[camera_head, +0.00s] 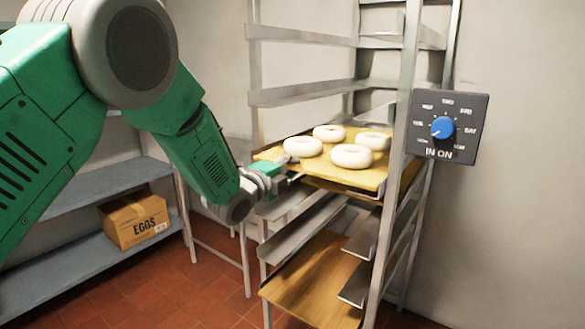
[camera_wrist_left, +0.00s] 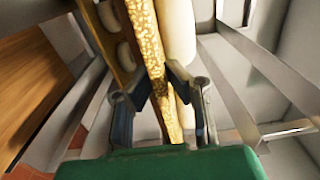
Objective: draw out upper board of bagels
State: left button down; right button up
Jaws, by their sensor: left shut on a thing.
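The upper board (camera_head: 372,180) is a light wooden board on the tall metal rack, with several pale bagels (camera_head: 350,156) on top. My left gripper (camera_head: 289,179) is at its front left edge, shut on the board. In the left wrist view the fingers (camera_wrist_left: 160,85) sit on either side of the speckled golden board edge (camera_wrist_left: 150,35), and pale bagels (camera_wrist_left: 178,35) show beside it. A second board (camera_head: 398,190) lies close beneath; pale rounded shapes (camera_wrist_left: 126,54) show by it in the wrist view. My right gripper is not in view.
The metal rack (camera_head: 408,110) has side rails and a front right upright close to the board. A bare lower board (camera_head: 312,275) sits below. A dial sign (camera_head: 460,140) hangs at right. Tiled floor (camera_head: 175,290) is open in front.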

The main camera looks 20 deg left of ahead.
pick_arm(q)
jog(key=shift+s+f, duration=0.1)
jog(key=shift+f, duration=0.35)
jog(key=c, duration=1.4)
grip_release()
jog(key=shift+c, duration=0.2)
jog(key=shift+w, duration=0.2)
jog(key=shift+r, duration=0.2)
jog(key=shift+s+r, duration=0.1)
jog(key=shift+s, duration=0.2)
jog(key=shift+v, duration=3.25)
jog(key=shift+a, duration=0.1)
